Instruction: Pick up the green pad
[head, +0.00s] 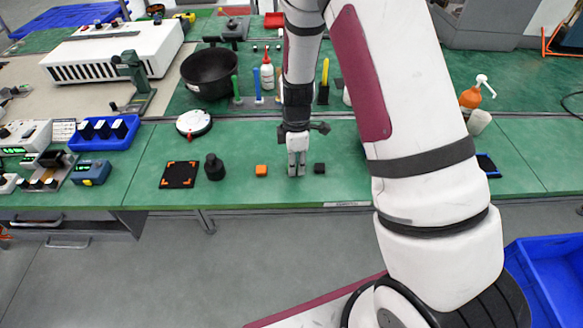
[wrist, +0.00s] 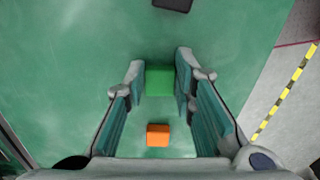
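The green pad (wrist: 160,80) is a small green block in the wrist view, between the two fingertips of my gripper (wrist: 159,76). The fingers stand apart, one on each side of the pad. The right finger looks very close to it or touching, and a thin gap seems to show at the left. In the head view my gripper (head: 297,168) points straight down at the green table, between an orange block and a black block. The green pad cannot be made out there, as my gripper is in front of it.
The orange block (head: 261,170) is left of my gripper and the black block (head: 319,168) is close at its right. A black cylinder (head: 214,167) and a black square mat (head: 180,175) stand farther left. Bottles and upright tools are behind. The table's front edge is near.

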